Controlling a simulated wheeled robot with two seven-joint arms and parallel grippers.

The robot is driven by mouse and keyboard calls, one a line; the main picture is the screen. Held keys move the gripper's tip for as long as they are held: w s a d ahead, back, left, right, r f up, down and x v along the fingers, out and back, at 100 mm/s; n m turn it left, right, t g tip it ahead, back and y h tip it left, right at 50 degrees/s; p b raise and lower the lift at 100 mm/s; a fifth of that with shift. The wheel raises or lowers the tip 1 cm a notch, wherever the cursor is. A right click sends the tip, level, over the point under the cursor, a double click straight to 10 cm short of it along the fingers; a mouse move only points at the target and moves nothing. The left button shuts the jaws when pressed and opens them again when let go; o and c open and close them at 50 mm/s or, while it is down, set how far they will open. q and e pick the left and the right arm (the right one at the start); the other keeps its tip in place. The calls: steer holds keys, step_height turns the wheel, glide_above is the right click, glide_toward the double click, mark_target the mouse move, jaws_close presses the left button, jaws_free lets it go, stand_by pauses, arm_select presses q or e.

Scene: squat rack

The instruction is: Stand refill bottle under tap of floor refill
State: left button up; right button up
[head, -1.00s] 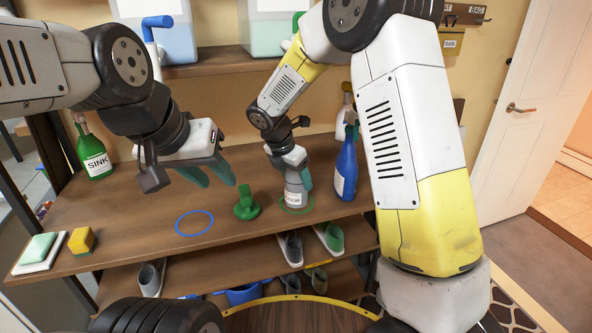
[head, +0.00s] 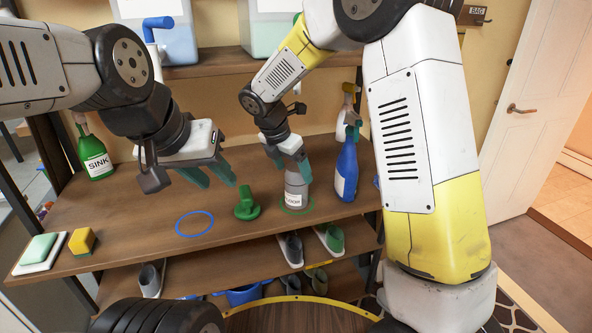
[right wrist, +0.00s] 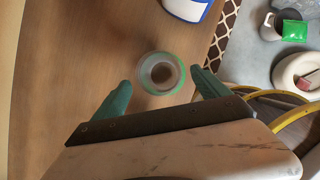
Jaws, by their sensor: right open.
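The grey refill bottle (head: 296,188), with a white label partly reading "FLOOR", stands upright inside a green ring (head: 312,207) on the shelf board. In the right wrist view its round open top (right wrist: 162,72) shows, with green ring around its base. My right gripper (head: 291,168) is open just above the bottle, its teal fingers apart on either side of the top. My left gripper (head: 219,184) is open and empty above the board.
A loose green cap (head: 247,206) lies left of the bottle; a blue spray bottle (head: 346,170) stands to its right. A blue ring (head: 194,224) marks empty board. A green SINK bottle (head: 95,157) and a yellow sponge (head: 82,241) are at left.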

steer(key=v, duration=0.7)
steer(key=s+d+r+m+y, duration=0.1)
steer(key=s+d+r+m, duration=0.4)
steer(key=d+m, duration=0.15)
steer(key=s+d+r+m+t+y, duration=0.1)
steer(key=s+d+m+y, duration=0.1)
steer(key=s+d+m, duration=0.3)
steer(key=s+d+r+m+t+y, duration=0.1)
steer(key=s+d+m, duration=0.4)
steer(key=s+m, duration=0.8)
steer(key=shift+d+r+m+t+y, duration=0.25)
steer(key=shift+d+m+t+y, duration=0.25)
steer(key=shift+m, duration=0.75)
